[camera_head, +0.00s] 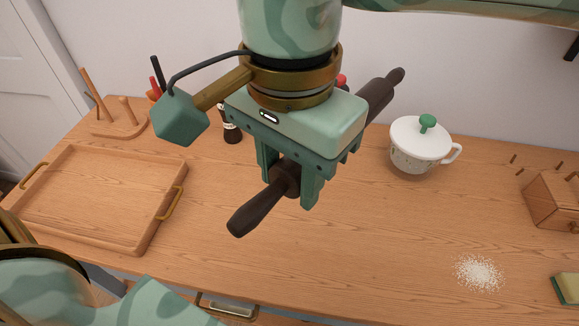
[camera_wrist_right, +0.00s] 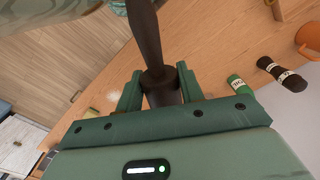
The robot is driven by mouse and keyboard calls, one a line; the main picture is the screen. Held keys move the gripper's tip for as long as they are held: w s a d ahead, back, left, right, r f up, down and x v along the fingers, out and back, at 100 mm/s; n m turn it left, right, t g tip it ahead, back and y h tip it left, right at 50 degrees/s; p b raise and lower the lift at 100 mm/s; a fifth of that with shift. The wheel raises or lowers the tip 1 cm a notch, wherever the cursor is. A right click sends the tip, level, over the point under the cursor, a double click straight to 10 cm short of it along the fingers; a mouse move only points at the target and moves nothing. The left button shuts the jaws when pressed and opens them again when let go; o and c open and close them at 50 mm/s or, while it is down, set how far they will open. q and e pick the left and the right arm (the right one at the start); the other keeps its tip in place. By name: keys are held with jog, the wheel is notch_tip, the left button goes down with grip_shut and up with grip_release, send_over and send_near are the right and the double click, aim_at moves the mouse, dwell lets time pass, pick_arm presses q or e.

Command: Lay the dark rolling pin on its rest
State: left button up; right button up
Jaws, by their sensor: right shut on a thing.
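The dark rolling pin (camera_head: 256,207) is held in my right gripper (camera_head: 288,183), which is shut on it over the middle of the counter. One handle points to the lower left in the head view, and the other end sticks out at the upper right behind the gripper. The right wrist view shows the pin (camera_wrist_right: 147,35) between the two fingers (camera_wrist_right: 158,88). It appears to be above the counter. A wooden stand with upright pegs (camera_head: 122,128) at the back left may be the rest; nothing lies across it. My left gripper is out of view; only its arm shows at lower left.
A wooden tray (camera_head: 85,243) with brass handles is at left. A white lidded pot (camera_head: 418,158) stands at back right. A dark bottle (camera_head: 231,133) stands behind my gripper. White grains (camera_head: 479,273), a wooden box (camera_head: 551,203) and a sponge (camera_head: 566,289) are at right.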

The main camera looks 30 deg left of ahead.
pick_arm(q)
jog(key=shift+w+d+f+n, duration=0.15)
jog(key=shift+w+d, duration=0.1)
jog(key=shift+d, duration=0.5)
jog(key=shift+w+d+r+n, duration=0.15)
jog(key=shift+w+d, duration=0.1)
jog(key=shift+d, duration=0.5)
